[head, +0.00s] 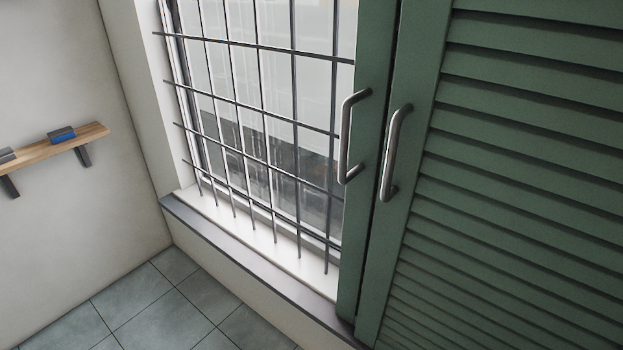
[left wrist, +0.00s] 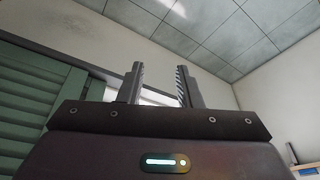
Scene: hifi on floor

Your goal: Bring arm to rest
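My left gripper (left wrist: 160,86) shows in the left wrist view, pointing up toward the wall and the tiled ceiling. Its two fingers stand apart with nothing between them. It is not in the head view. My right gripper is in neither view. In the head view there are two green louvred shutters (head: 520,150), each with a metal handle, standing beside a barred window (head: 260,110). A green shutter also shows at the left edge of the left wrist view (left wrist: 40,100).
A wooden shelf (head: 95,136) on the left wall carries a small blue and grey object (head: 62,135) and a grey one. A window sill (head: 270,235) runs below the bars. The tiled floor (head: 160,305) at the lower left is clear.

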